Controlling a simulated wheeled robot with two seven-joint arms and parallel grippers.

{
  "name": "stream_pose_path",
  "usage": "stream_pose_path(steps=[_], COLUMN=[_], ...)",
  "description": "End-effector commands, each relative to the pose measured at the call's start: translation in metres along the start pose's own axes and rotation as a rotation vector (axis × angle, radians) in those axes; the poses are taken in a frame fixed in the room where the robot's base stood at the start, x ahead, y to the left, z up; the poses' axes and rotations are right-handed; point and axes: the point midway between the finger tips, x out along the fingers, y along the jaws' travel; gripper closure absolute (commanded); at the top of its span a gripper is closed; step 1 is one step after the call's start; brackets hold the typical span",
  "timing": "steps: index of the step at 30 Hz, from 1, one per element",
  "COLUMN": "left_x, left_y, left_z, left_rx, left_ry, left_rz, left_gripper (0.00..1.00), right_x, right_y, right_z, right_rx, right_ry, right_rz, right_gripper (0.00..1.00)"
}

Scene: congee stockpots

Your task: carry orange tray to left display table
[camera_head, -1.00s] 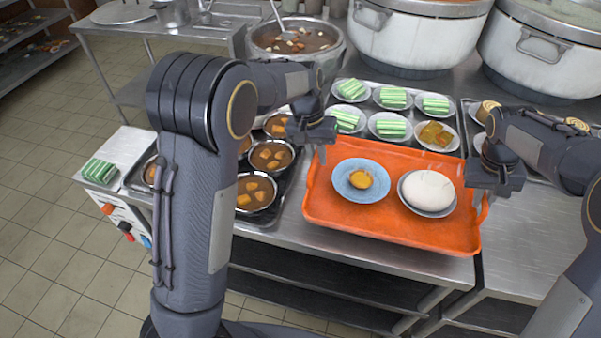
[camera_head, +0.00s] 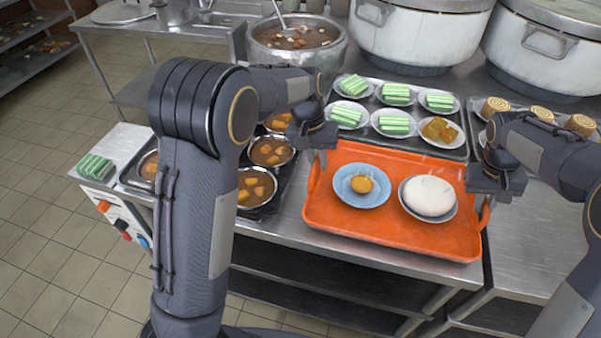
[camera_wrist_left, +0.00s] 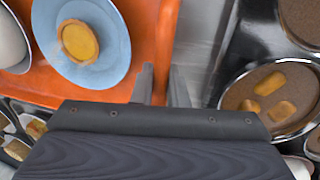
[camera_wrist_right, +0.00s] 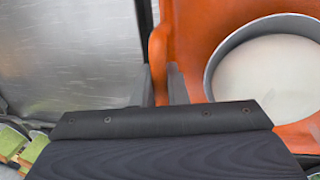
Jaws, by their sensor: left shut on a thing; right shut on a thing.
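The orange tray (camera_head: 380,228) is at the front of the steel counter in the head view. It carries a blue plate (camera_head: 352,194) with a round yellow pastry (camera_head: 362,184) and a plate with a white bun (camera_head: 430,195). My left gripper (camera_head: 322,157) is shut on the tray's left side; its fingers straddle the orange rim in the left wrist view (camera_wrist_left: 160,85). My right gripper (camera_head: 489,203) is shut on the tray's right side, with the rim between its fingers in the right wrist view (camera_wrist_right: 160,85). I cannot tell whether the tray touches the counter.
A rack of green-striped cakes (camera_head: 394,124) lies right behind the tray. Bowls of brown stew (camera_head: 271,151) stand to its left, and large pots (camera_head: 420,35) stand at the back. Open tiled floor (camera_head: 60,215) lies to the left. Rolls on plates (camera_head: 542,114) sit at right.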

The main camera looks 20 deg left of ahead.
Motion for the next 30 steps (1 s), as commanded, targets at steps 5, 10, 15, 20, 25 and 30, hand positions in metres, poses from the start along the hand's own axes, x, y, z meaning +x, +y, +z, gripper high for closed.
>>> stream_pose_path(steps=[5,10,15,20,25,30], left_x=[0.015,0.012,0.012,0.010,-0.010,-0.047], left_y=[-0.003,-0.002,-0.002,-0.002,-0.002,-0.002], left_z=[0.000,0.000,0.000,0.000,-0.001,-0.001], left_rx=[0.000,0.000,0.000,0.000,0.000,0.001], left_ry=[0.002,0.000,0.000,0.001,0.005,0.006], left_rz=[0.001,0.000,0.000,0.000,0.003,0.003], left_gripper=[1.00,0.67,0.65,0.65,0.65,0.65], right_x=[0.015,0.012,0.012,0.012,0.012,0.012], right_y=[-0.003,-0.002,-0.002,-0.002,-0.002,-0.002], right_z=[0.000,0.000,0.000,0.000,0.000,0.000], right_rx=[0.000,0.000,0.000,0.000,0.000,0.000], right_ry=[0.002,0.000,0.000,0.000,0.000,0.000], right_rz=[0.000,0.000,0.000,0.000,0.000,0.000], right_gripper=[1.00,0.67,0.65,0.65,0.65,0.65])
